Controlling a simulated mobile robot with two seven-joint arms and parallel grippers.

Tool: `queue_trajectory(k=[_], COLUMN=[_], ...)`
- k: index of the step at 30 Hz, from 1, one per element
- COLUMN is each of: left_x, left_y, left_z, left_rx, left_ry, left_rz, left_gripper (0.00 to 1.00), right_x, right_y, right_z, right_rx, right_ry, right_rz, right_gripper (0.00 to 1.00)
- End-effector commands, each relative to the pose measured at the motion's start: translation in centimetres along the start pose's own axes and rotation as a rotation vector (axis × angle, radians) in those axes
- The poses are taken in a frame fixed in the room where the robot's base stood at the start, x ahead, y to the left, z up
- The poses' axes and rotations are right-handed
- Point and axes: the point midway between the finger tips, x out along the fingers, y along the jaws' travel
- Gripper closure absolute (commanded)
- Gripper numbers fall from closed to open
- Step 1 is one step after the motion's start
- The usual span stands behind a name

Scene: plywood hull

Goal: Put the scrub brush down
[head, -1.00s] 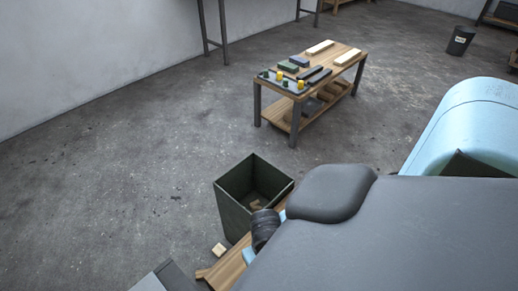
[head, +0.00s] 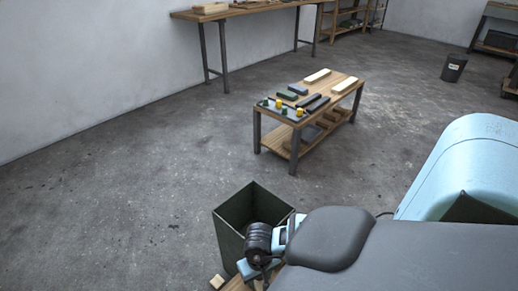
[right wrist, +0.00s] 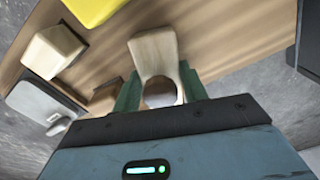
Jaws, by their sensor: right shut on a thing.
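In the right wrist view my right gripper (right wrist: 160,88) has its green fingers closed around a pale wooden piece, which I take to be the scrub brush (right wrist: 155,52). The brush is over a wooden bench top (right wrist: 225,38); I cannot tell whether it touches it. Its bristles are not visible. In the head view the right gripper's blue body (head: 248,269) shows low in the picture, above the bench (head: 236,285) and beside the dark green bin (head: 228,238). The brush is hidden there. My left gripper is not in view.
On the bench are a yellow thing (right wrist: 95,9), a cream block (right wrist: 52,50), a grey item (right wrist: 42,104) and a small brown block (right wrist: 105,97). A small wooden block (head: 217,282) lies nearby. A low table (head: 312,92) stands beyond open floor.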

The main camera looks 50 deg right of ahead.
Motion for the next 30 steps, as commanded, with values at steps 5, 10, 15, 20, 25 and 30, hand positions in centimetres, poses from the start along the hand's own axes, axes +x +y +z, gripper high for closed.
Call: queue_trajectory(k=[5,10,15,20,25,30], left_x=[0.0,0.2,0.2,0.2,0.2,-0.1], left_y=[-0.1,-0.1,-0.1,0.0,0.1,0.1], left_z=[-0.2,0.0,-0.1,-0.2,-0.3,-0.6], left_rx=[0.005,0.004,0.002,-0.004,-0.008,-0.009], left_ry=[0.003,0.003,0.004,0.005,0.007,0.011], left_rz=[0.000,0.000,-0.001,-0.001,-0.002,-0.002], left_gripper=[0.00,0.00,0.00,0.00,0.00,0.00], right_x=[0.0,0.3,0.3,0.2,0.2,-1.0], right_y=[0.0,0.0,0.0,0.0,0.0,0.0], right_z=[-0.1,-0.1,-0.1,-0.1,0.0,-0.2], right_rx=[0.000,-0.001,-0.001,-0.001,0.000,-0.002], right_ry=[0.002,0.002,0.002,0.002,0.002,0.005], right_rz=[-0.001,0.000,-0.001,-0.001,-0.001,-0.001], right_gripper=[0.79,0.79,0.40,0.35,0.35,0.35])
